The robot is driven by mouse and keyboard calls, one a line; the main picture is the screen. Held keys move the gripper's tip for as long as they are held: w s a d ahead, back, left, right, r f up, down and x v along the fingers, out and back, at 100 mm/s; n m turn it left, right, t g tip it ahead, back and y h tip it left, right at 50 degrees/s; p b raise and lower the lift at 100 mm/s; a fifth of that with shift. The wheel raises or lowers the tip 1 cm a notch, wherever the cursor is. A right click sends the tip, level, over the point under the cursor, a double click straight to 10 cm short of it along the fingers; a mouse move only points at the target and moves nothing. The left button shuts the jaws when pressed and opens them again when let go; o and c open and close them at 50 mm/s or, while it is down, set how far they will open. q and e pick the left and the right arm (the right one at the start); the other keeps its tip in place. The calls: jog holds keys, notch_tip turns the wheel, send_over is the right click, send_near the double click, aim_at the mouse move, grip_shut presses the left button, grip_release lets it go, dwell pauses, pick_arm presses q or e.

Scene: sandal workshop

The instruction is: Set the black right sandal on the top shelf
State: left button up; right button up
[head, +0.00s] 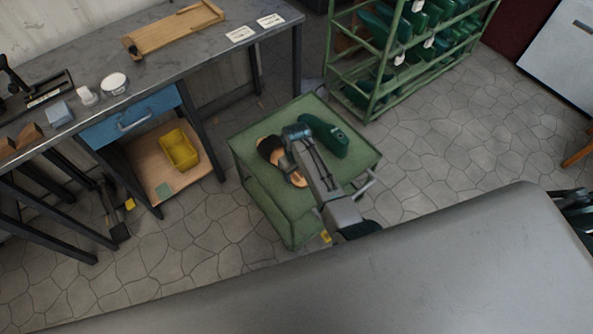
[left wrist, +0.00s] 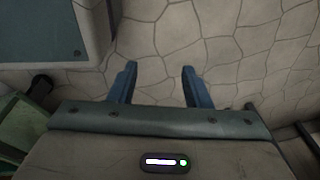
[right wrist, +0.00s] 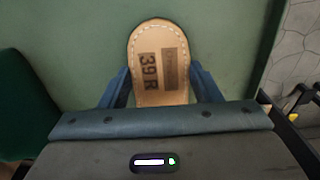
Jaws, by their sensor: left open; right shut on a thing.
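The black sandal (head: 269,148) has a dark strap and a tan footbed. It is at the top of the green cart (head: 254,137); I cannot tell whether it touches the surface. In the right wrist view, the sandal's tan footbed (right wrist: 158,50) carries the print "39 R". My right gripper (head: 287,162) is shut on the sandal, with one blue finger on each side of the footbed; it also shows in the right wrist view (right wrist: 158,80). My left gripper (left wrist: 158,78) is open and empty above the stone floor; it is not seen in the head view.
A dark green shoe last (head: 324,135) lies on the cart beside the sandal. A green rack (head: 372,95) holding several green lasts stands behind. A workbench (head: 205,45) with a blue drawer (head: 130,117) and a yellow bin (head: 180,150) is at left. Floor is clear between.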

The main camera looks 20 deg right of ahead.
jog(key=shift+f, duration=0.1)
jog(key=o, duration=1.2)
jog(key=shift+r, duration=0.35)
pick_arm(q)
jog(key=s+f, duration=0.1)
jog(key=s+f+p, duration=0.1)
jog(key=s, duration=0.1)
jog(key=shift+a+f, duration=0.2)
jog(key=shift+f, duration=0.2)
pick_arm(e)
notch_tip(320, 180, up, 12)
jog(key=shift+f, duration=0.2)
